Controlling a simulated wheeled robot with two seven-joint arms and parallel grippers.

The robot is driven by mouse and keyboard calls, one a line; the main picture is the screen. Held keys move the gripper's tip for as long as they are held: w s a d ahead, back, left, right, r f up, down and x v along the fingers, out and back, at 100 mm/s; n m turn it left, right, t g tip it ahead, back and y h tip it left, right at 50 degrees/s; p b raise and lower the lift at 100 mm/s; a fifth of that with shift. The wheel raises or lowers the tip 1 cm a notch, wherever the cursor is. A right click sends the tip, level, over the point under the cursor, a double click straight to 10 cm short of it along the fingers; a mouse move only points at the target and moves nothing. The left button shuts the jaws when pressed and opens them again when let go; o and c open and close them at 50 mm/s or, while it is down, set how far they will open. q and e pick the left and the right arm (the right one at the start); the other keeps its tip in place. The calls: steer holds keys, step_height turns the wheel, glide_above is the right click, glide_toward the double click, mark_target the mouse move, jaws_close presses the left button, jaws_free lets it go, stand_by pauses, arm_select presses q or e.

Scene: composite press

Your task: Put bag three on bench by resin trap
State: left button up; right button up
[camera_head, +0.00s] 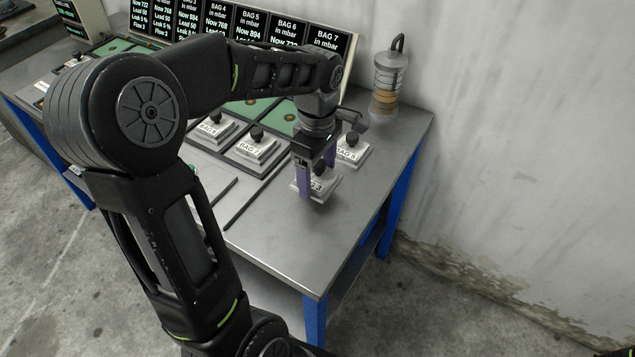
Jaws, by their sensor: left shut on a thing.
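Bag three is a small pale grey block (326,190) with a white label, partly covered by my fingers; only the end of the label shows, reading 3. My left gripper (315,178) comes down from above with purple fingers and is shut on bag three, over the right part of the bench (270,235). I cannot tell whether the bag touches the bench top. The resin trap (389,82) is a clear cylinder with grey and amber bands and a dark hook on top. It stands at the bench's back right corner, behind bag three. My right gripper is out of view.
A bag marked 5 (351,150) sits just behind and right of bag three. Other knobbed bags (254,151) stand to the left. Display panels (275,30) line the back. Bare bench lies in front; the wall (510,120) is close behind the trap.

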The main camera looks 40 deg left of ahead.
mark_target(317, 177)
arm_select(q)
steer(key=shift+f, duration=1.8)
steer(key=shift+f, duration=0.2)
steer(key=o, duration=1.6)
steer(key=shift+r, duration=0.2)
steer(key=shift+r, duration=0.15)
step_height(317, 177, up, 12)
steer(key=shift+f+p, duration=0.1)
steer(key=shift+p, duration=0.2)
steer(key=shift+s+f, duration=0.1)
